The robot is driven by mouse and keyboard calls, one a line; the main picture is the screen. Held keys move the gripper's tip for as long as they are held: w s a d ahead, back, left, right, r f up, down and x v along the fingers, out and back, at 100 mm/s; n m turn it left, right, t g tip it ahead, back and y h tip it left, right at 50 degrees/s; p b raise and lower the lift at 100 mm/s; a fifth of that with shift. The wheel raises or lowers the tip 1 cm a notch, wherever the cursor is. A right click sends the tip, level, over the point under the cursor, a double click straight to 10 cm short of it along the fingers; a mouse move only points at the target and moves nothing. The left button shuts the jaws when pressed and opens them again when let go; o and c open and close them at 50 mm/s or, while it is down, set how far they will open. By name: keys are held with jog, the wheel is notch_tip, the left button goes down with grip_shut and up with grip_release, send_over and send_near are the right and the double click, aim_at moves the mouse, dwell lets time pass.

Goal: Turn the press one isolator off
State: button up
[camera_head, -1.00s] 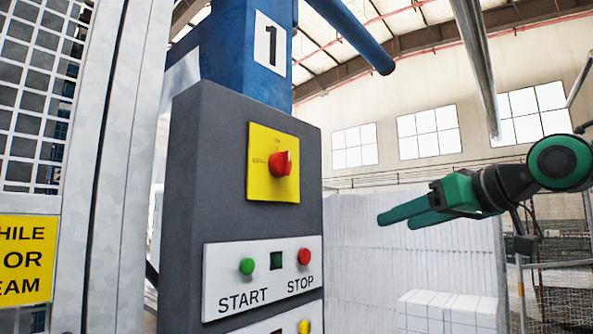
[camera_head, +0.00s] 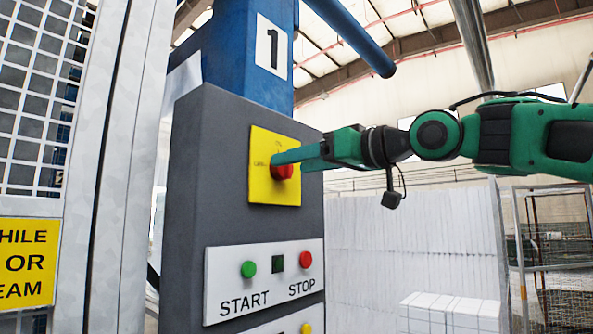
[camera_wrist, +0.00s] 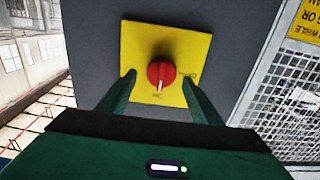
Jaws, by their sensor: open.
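The press one isolator is a red rotary knob (camera_head: 282,171) on a yellow plate (camera_head: 288,196), on the grey control box (camera_head: 215,190) below the number 1 sign (camera_head: 271,45). My gripper (camera_head: 276,158) is at the plate, its fingers covering the knob's upper part in the head view. In the wrist view the red knob (camera_wrist: 160,73) lies between and just beyond my two open fingertips (camera_wrist: 157,78). The knob's pale mark points toward the plate lettering at the bottom of that view. I cannot tell whether the fingers touch the knob.
Below the isolator, a white panel has a green START button (camera_head: 248,269) and a red STOP button (camera_head: 305,259). A mesh guard (camera_head: 40,100) stands at the left, with a yellow warning sign (camera_head: 28,262). White foam blocks (camera_head: 410,240) stand behind at the right.

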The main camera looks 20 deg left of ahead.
jog(key=shift+x, duration=0.9)
jog(key=c, duration=1.1)
jog(key=shift+o, duration=0.2)
